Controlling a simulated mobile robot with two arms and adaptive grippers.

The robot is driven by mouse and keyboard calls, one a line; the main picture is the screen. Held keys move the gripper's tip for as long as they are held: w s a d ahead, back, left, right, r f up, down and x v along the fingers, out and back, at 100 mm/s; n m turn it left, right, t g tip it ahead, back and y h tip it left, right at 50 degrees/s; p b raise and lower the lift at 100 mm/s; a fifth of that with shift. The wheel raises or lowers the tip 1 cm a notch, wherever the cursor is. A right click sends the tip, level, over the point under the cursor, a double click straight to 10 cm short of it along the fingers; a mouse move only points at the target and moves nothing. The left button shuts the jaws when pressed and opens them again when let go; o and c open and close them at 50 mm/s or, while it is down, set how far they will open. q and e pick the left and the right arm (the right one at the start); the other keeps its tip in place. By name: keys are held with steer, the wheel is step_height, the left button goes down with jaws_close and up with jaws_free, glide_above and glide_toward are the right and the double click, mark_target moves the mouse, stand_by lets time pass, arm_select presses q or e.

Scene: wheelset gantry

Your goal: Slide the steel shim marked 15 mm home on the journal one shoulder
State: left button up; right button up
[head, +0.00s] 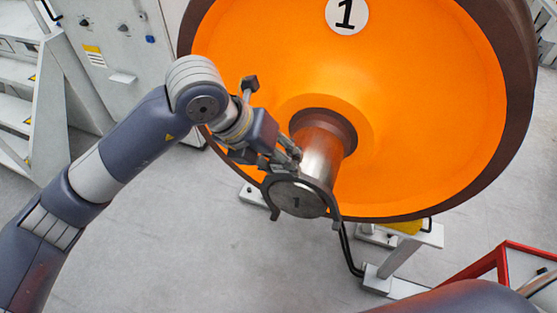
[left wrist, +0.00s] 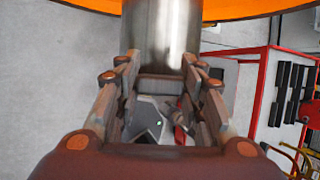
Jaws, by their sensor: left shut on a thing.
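The steel shim (head: 330,203) is a dark, horseshoe-shaped plate with its open side down. It straddles the outer end of the bright steel journal (head: 322,155), close to the end face (head: 297,200), with a length of bare journal between it and the brown shoulder (head: 338,122). My left gripper (head: 283,163) is shut on the top of the shim. In the left wrist view, the journal (left wrist: 160,35) lies beyond the fingers, and the shim's edge (left wrist: 160,86) shows between them. The 15 mm marking is not legible. My right gripper is out of view.
The large orange wheel (head: 430,110), with a round "1" label (head: 346,14), stands behind the journal. White steps (head: 45,100) and a grey cabinet (head: 120,60) are at left. A red-framed cart (head: 500,262) is at lower right. The floor below the journal is open.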

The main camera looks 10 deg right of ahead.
arm_select(q)
steer(key=shift+w+d+b, duration=0.3)
steer(key=shift+w+d, duration=0.45)
steer(key=shift+w, duration=0.35)
steer(key=shift+w+d+b, duration=0.35)
steer(key=shift+w+d, duration=0.4)
steer(key=shift+w, duration=0.35)
steer(key=shift+w+d+b, duration=0.3)
steer(key=shift+w+d, duration=0.45)
steer(key=shift+w, duration=0.35)
steer(key=shift+w+d, duration=0.75)
steer(key=shift+w, duration=0.35)
steer(key=shift+w+d, duration=0.7)
steer(key=shift+w, duration=0.35)
steer(key=shift+w+d, duration=0.7)
steer(key=shift+w, duration=0.35)
steer(key=o, duration=1.2)
steer(key=shift+a+r, duration=0.1)
steer(key=v, duration=1.1)
steer(key=shift+s+a+r, duration=0.15)
steer(key=shift+a+r, duration=0.05)
steer(key=shift+r, duration=0.15)
